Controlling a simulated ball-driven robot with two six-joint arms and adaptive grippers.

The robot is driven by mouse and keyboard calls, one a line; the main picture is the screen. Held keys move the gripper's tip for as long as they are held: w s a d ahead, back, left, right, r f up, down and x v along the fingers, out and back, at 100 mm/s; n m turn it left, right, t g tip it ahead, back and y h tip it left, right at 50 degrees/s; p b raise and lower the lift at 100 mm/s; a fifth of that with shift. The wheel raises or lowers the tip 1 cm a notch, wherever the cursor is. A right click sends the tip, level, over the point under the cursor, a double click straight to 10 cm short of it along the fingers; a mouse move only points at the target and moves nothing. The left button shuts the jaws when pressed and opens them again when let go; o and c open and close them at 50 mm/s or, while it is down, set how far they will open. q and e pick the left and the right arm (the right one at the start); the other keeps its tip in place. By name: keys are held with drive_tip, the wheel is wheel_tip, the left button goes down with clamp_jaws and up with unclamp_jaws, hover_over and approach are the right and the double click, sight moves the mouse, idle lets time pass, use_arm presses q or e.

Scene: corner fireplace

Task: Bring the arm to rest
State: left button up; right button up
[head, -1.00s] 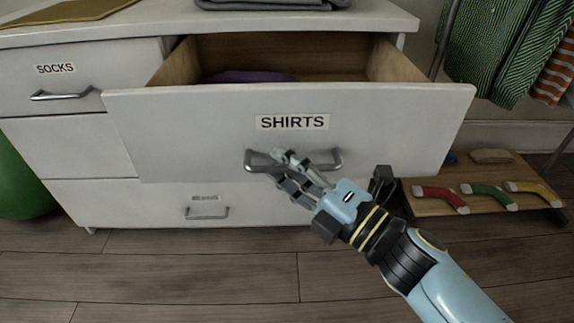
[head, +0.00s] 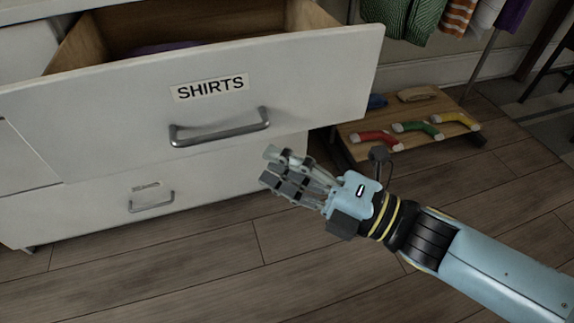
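My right gripper (head: 269,167) is in front of the chest, to the lower right of the SHIRTS drawer's handle. Its fingers are apart, with nothing between them, and it is clear of the handle (head: 220,128). My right arm comes in from the lower right. The white SHIRTS drawer (head: 300,85) stands pulled out, with a purple cloth (head: 165,47) partly visible inside. My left gripper is not in view.
A low wooden rack (head: 365,152) at right holds red (head: 374,138), green (head: 418,129) and yellow (head: 455,120) socks. Green striped clothing (head: 427,20) hangs above it. A closed lower drawer (head: 215,185) is below. Wooden floor (head: 170,285) in front is clear.

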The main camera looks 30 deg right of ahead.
drive_tip(key=shift+s+d, duration=0.25)
drive_tip(key=shift+s, duration=0.2)
drive_tip(key=shift+w, duration=0.1)
